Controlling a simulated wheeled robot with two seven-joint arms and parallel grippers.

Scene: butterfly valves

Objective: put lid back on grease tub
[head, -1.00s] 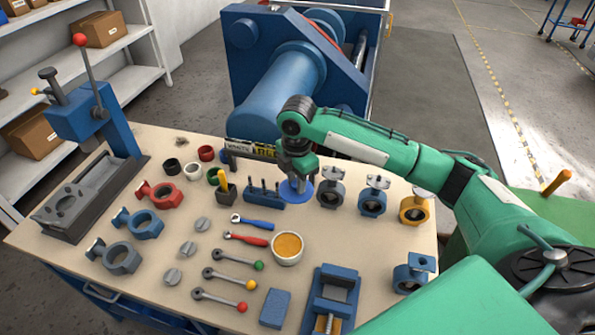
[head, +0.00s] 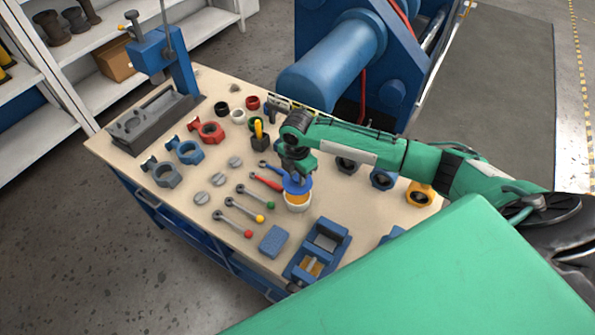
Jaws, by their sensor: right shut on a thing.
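The grease tub (head: 298,206) is a small white round cup near the middle of the workbench. A strip of its orange grease shows at the near side. The round blue lid (head: 299,188) is over the back part of the tub's opening. I cannot tell whether it touches the rim. My right gripper (head: 297,177) is shut on the lid from above, and its fingertips are mostly hidden by its own wrist. My left gripper is not in view.
A blue vise (head: 318,252) and a blue block (head: 273,241) stand in front. Valve bodies, including a yellow one (head: 420,194), stand to the right, partly behind my arm. A blue press (head: 165,55) is at back left.

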